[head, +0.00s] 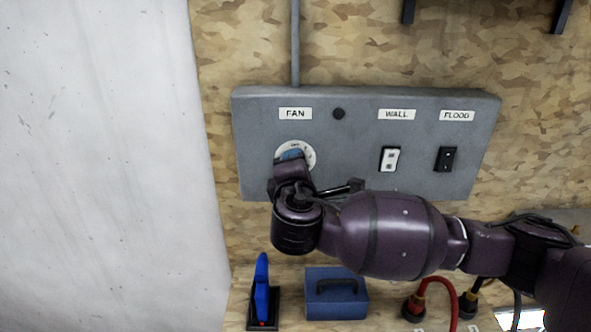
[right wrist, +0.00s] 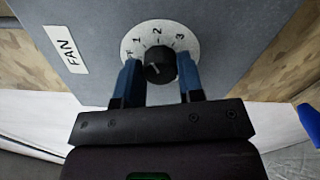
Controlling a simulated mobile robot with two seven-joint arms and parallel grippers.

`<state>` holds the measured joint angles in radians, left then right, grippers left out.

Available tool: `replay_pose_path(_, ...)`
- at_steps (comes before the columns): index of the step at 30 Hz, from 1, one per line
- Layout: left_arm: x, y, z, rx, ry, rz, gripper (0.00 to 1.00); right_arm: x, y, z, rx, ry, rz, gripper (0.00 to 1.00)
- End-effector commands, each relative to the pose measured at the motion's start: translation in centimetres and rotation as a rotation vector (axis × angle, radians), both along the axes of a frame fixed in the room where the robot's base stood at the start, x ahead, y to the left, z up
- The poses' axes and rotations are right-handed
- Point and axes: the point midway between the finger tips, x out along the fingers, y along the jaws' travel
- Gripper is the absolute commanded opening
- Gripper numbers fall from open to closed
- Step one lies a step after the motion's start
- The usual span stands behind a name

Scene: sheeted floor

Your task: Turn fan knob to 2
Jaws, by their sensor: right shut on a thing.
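The fan knob (right wrist: 160,65) is black and sits on a round white dial (right wrist: 131,41) marked 1, 2 and 3, with a partly covered mark before the 1. A light line on the knob points to the left side of the dial, away from the 2; its exact setting is hard to tell. My right gripper (right wrist: 160,77) has its blue fingers on either side of the knob and is shut on it. In the head view my right gripper (head: 291,155) covers most of the dial (head: 309,158), under the FAN label (head: 295,113). My left gripper is not in view.
The grey panel (head: 350,105) also bears a white WALL switch (head: 390,159) and a black FLOOD switch (head: 446,159). Below are a blue-handled tool (head: 262,290), a blue box (head: 337,305) and red cable (head: 450,290). A pale wall (head: 100,150) stands left.

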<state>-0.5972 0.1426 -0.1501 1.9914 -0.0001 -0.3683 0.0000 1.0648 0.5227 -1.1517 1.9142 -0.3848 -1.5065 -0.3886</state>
Motion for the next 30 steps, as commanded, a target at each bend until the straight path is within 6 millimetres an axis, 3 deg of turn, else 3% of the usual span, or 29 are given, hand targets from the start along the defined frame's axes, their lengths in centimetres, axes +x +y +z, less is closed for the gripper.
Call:
replay_pose_path(12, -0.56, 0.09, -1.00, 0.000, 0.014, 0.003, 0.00, -0.01, -0.03, -0.22, 0.259, 0.003, -0.002, 0.12)
replay_pose_path(30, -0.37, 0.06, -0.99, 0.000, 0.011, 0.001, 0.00, -0.04, 0.04, -0.15, 0.324, 0.002, 0.001, 0.12)
